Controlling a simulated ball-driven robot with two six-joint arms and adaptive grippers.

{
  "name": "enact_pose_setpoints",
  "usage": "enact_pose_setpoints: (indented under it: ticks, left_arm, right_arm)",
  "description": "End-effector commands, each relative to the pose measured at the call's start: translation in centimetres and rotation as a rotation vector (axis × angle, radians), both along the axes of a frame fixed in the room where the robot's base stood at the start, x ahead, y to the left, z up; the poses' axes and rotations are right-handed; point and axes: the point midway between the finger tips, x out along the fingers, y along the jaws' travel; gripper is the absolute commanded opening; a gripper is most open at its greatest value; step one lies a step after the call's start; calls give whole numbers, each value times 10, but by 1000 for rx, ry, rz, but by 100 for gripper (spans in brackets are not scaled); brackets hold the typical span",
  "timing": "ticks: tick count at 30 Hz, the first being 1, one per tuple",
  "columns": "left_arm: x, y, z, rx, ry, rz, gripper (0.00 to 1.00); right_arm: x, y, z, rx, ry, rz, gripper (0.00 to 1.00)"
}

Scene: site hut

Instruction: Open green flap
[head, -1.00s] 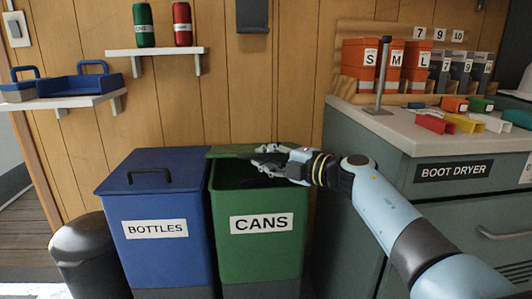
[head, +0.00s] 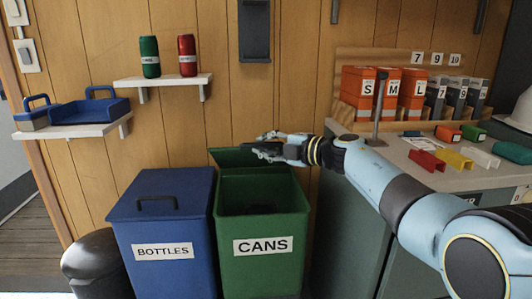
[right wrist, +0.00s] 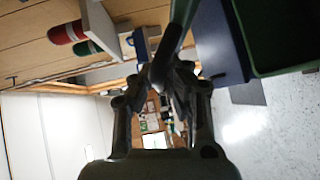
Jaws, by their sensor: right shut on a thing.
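The green bin (head: 263,222) labelled CANS has its top open, with a dark interior showing. Its green flap (head: 228,157) stands raised at the back edge of the bin, near the wall. My right gripper (head: 268,147) is at the flap's upper edge and is shut on its dark handle. In the right wrist view my right gripper's fingers (right wrist: 165,80) close around a dark bar, and part of the green bin (right wrist: 285,40) shows at the upper right. The fingers partly hide the handle. My left gripper is not in view.
A blue bin (head: 162,222) labelled BOTTLES stands close on the left with its lid shut. A grey cabinet (head: 350,215) stands on the right, under my right arm. A white shelf (head: 160,80) with a green and a red can hangs above.

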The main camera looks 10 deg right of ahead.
Motion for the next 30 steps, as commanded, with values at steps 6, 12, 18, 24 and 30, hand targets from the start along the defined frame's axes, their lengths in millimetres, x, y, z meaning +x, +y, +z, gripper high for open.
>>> enact_pose_setpoints:
  ticks: [6, 12, 18, 24, 30]
  left_arm:
    - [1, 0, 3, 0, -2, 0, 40]
    - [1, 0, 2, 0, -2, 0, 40]
    - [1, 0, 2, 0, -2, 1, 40]
    - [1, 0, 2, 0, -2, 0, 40]
    - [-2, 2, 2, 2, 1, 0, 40]
  right_arm:
    - [5, 0, 8, 3, -2, -1, 0]
    - [5, 0, 8, 3, -2, -2, 0]
    - [5, 0, 8, 3, -1, -2, 18]
    - [5, 0, 6, 1, 0, -1, 34]
    - [4, -1, 6, 0, 0, -2, 34]
